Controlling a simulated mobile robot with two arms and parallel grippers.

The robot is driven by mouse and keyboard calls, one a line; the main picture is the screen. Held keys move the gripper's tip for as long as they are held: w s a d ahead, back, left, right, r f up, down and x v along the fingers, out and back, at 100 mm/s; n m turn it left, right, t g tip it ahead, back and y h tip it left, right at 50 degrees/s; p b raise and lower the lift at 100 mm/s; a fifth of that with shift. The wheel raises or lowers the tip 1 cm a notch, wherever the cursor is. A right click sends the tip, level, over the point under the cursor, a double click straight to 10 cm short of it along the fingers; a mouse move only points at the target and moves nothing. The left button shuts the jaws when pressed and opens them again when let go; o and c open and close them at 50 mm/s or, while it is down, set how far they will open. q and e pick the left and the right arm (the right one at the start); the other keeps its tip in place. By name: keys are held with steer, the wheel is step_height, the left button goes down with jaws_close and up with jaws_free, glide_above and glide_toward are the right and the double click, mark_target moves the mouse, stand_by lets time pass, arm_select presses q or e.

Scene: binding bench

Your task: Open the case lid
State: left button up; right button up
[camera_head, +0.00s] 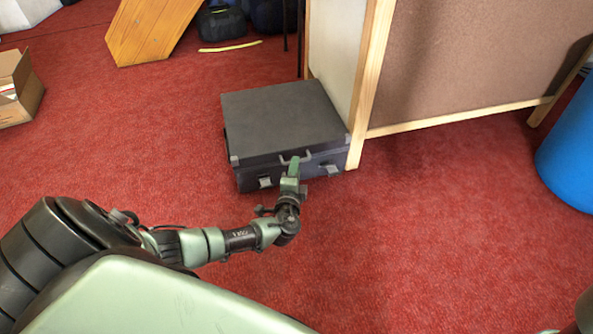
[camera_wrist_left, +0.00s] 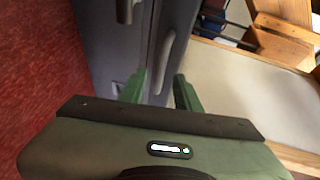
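The dark grey case (camera_head: 285,120) lies on the red carpet in the head view, its lid flat and apparently closed. Its front has two light latches, the left one (camera_head: 265,182) and the right one (camera_head: 332,170). My left gripper (camera_head: 293,166) is at the middle of the front edge, by the handle. In the left wrist view the green fingers (camera_wrist_left: 160,90) are apart, with the case's seam and a grey handle-like bar (camera_wrist_left: 168,52) running between them. I cannot tell whether they touch the case. My right gripper is not in view.
A wood-framed partition (camera_head: 480,50) stands close to the case's right side. A blue bin (camera_head: 570,150) is at the right edge, and a cardboard box (camera_head: 18,90) is at the far left. A slanted wooden piece (camera_head: 150,30) stands behind. The carpet in front is clear.

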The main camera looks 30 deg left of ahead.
arm_select(q)
steer(key=shift+x, duration=0.8)
jaws_close()
stand_by(0.9)
